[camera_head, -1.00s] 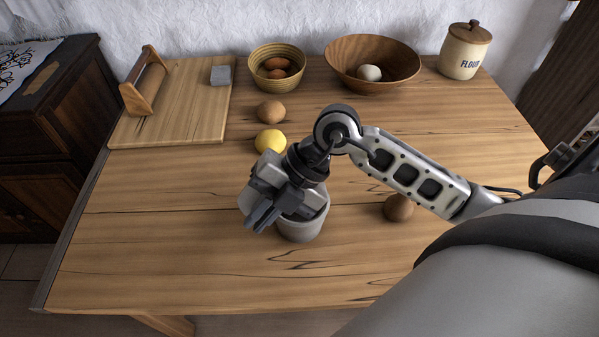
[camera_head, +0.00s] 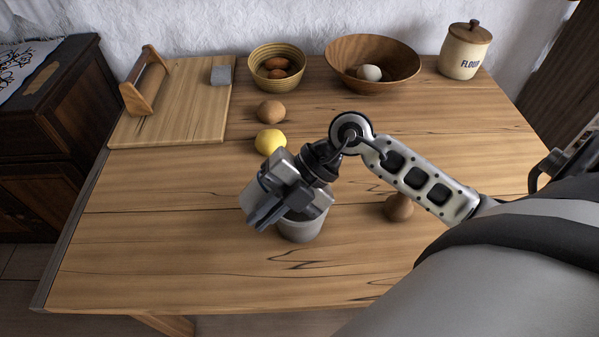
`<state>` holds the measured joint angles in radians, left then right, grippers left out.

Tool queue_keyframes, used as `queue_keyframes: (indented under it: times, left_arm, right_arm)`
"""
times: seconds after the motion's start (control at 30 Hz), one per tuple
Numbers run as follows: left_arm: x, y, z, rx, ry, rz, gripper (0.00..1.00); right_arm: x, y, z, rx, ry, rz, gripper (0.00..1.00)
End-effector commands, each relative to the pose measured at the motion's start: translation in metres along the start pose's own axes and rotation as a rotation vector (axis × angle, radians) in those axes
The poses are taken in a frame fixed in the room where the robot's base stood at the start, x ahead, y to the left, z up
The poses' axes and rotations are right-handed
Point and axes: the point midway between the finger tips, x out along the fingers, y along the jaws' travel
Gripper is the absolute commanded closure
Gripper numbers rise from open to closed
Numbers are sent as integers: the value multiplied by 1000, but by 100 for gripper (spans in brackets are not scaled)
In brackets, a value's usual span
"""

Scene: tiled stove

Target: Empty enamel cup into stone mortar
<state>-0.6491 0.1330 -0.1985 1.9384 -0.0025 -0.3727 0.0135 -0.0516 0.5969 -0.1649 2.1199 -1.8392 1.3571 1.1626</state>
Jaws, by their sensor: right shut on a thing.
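The light grey stone mortar (camera_head: 300,231) stands upright on the table in the middle front. My right gripper (camera_head: 266,212) hangs over its left and back rim and hides much of its opening. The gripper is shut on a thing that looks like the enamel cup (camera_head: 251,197). Only a plain grey patch of the cup shows at the gripper's left side, so its tilt and contents cannot be told. Whether the cup touches the mortar is hidden too. My left gripper is not in view.
A lemon (camera_head: 269,142) and a brown round item (camera_head: 271,111) lie behind the gripper. Another brown item (camera_head: 398,207) lies under my right arm. A cutting board (camera_head: 185,105), a basket (camera_head: 277,67), a wooden bowl (camera_head: 373,62) and a flour jar (camera_head: 464,52) stand at the back. The left front is clear.

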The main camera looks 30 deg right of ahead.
Motion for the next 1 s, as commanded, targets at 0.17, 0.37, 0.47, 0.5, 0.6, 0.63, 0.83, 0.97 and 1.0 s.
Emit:
queue_keyframes:
  times: [0.17,0.37,0.47,0.5,0.6,0.63,0.83,0.97,1.0]
  left_arm:
    - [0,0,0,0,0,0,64]
    - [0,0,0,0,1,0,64]
    - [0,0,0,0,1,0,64]
    - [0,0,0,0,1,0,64]
    - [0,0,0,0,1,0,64]
    - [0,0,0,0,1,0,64]
    - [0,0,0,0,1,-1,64]
    - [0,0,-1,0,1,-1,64]
    - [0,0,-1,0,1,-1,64]
  right_arm:
    - [-1,1,0,1,12,22,100]
    - [-3,1,0,0,26,46,100]
    - [-4,2,-1,0,33,57,100]
    - [-5,2,-1,0,35,62,100]
    - [-6,2,-1,-1,40,74,100]
    - [-6,2,-1,-1,42,78,100]
    - [-5,0,0,1,58,101,100]
    - [-6,-1,1,-1,66,116,100]
    - [-6,-1,1,-1,68,120,100]
